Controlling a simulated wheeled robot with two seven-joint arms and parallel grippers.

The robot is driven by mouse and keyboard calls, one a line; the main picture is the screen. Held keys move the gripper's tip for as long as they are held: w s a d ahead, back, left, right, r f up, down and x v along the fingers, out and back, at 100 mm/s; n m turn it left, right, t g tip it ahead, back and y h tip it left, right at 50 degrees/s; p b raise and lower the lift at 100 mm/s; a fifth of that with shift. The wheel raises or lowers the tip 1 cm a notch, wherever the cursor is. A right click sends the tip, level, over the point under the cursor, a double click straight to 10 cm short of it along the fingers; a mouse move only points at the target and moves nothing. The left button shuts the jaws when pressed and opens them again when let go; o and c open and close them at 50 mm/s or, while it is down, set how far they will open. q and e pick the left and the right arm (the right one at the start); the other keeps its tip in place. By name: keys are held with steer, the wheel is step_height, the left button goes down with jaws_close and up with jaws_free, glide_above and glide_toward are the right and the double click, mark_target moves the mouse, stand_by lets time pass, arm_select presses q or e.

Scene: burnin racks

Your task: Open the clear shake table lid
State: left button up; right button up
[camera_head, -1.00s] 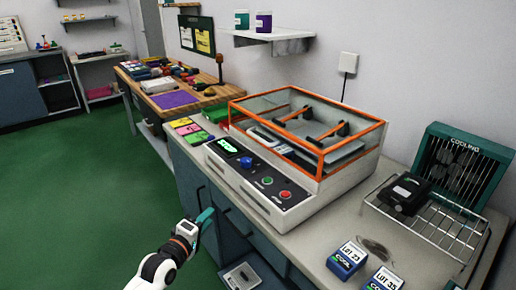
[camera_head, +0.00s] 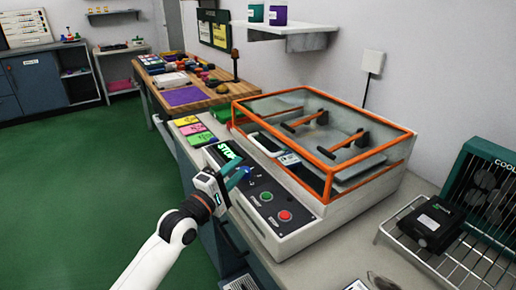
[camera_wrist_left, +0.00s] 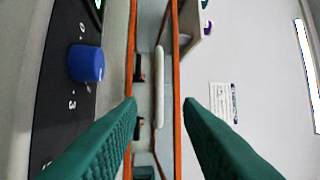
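The shake table (camera_head: 295,226) stands on the counter with its clear orange-framed lid (camera_head: 330,150) lying shut over the top. Two orange-and-black clamp bars show through the lid. Its front panel has a blue knob (camera_head: 247,170), a green button and a red button. My left gripper (camera_head: 236,178) is over the front panel near the blue knob, in front of the lid. In the left wrist view the two teal fingers (camera_wrist_left: 160,108) are spread apart, with the orange lid frame (camera_wrist_left: 177,90) beyond and between them. Nothing is held. My right gripper is not in view.
A black device (camera_head: 430,225) sits on a wire rack (camera_head: 440,262) by the teal cooling unit (camera_head: 490,190) at the right. A wall shelf (camera_head: 290,30) is above the back. Coloured cards (camera_head: 192,130) lie left of the shake table.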

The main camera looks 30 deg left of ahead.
arm_select(q)
steer(key=x, duration=0.9)
steer(key=shift+w, duration=0.25)
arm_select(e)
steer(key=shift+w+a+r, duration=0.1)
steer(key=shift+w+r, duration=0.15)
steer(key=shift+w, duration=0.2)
arm_select(q)
jaws_close()
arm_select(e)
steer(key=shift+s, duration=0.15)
